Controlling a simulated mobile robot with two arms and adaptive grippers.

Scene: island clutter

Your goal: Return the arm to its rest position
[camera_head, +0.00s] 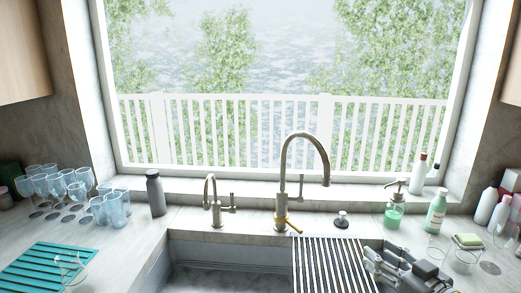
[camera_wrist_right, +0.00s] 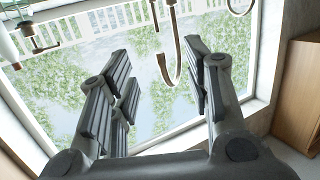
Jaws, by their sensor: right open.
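My right gripper (camera_head: 398,264) is low at the right in the head view, over the right side of the sink and beside the striped drying rack (camera_head: 325,265). In the right wrist view its fingers (camera_wrist_right: 157,62) are spread apart with nothing between them that they touch. The window and the tall faucet show upside down beyond the fingers. My left gripper is not in view.
The tall faucet (camera_head: 284,180) and a smaller tap (camera_head: 212,200) stand behind the sink (camera_head: 220,280). Several glasses (camera_head: 75,190) stand left.

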